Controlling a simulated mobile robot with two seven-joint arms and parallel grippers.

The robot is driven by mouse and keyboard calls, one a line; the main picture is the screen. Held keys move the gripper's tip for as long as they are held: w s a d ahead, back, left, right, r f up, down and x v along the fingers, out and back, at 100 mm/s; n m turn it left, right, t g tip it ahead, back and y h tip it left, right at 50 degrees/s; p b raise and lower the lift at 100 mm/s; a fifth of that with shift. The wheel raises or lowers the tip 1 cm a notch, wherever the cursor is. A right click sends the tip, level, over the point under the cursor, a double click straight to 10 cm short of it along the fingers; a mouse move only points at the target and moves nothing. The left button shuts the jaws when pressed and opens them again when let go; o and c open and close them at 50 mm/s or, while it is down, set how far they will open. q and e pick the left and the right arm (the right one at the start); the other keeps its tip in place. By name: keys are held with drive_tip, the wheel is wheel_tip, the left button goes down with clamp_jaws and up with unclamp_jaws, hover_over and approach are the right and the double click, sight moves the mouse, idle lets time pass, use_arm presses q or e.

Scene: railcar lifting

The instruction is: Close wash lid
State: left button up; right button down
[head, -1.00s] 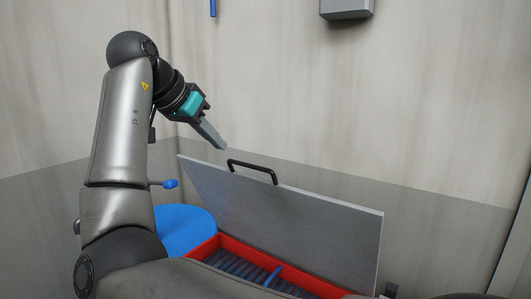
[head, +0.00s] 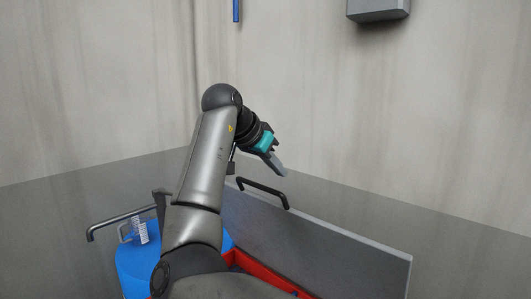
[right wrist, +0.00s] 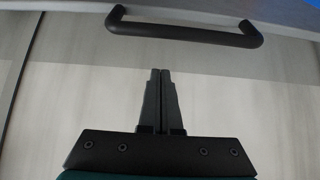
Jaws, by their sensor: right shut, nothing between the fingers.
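The wash lid (head: 320,245) is a grey panel standing raised at the back of a red wash box (head: 272,276). Its black bar handle (head: 263,192) is on the top edge. The handle also shows near the top of the right wrist view (right wrist: 185,30). My right gripper (head: 282,171) is above and beside the handle, apart from it in the picture. In the right wrist view its fingers (right wrist: 161,74) are together and empty, pointing toward the handle. My right arm hides much of the box and the lid's left end. My left gripper is not in view.
Walls close in behind the lid. A grey wall box (head: 378,9) hangs high at right.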

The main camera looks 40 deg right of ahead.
sight(266, 186)
drive_tip(key=a, duration=0.1)
drive_tip(key=a+f, duration=0.1)
drive_tip(key=a, duration=0.1)
drive_tip(key=shift+s+a, duration=0.1)
drive_tip(key=shift+a, duration=0.2)
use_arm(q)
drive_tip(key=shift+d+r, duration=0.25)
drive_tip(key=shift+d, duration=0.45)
use_arm(e)
drive_tip(key=shift+a+f, duration=0.1)
drive_tip(key=shift+f, duration=0.15)
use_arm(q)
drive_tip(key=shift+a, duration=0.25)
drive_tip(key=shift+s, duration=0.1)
